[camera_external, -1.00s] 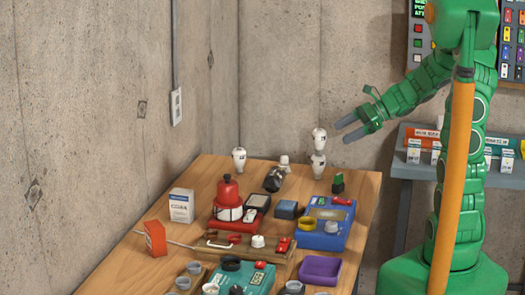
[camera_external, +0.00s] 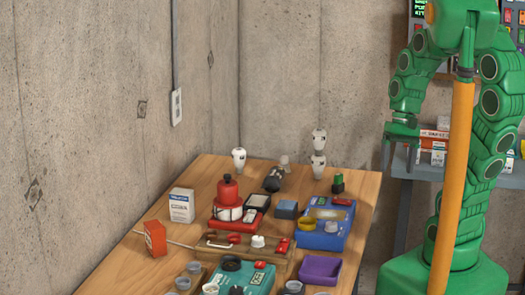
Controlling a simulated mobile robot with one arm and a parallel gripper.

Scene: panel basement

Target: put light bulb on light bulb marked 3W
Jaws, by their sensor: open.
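Two white light bulbs stand near the back right of the wooden table (camera_external: 345,190). The upper bulb (camera_external: 319,139) is stacked upright directly above the lower bulb (camera_external: 318,166). Another white bulb (camera_external: 239,158) stands alone at the back left, and a dark object with a pale bulb-like top (camera_external: 276,178) lies between them. The markings are too small to read, so I cannot tell which bulb is 3W. My gripper (camera_external: 387,160) hangs pointing down to the right of the table, empty and clear of the bulbs.
The table holds a red device (camera_external: 228,193), a blue meter (camera_external: 323,226), a teal box (camera_external: 243,276), a purple tray (camera_external: 319,270), a white box (camera_external: 181,206) and an orange box (camera_external: 155,238). Concrete walls close the left and back. A grey shelf (camera_external: 424,171) stands at right.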

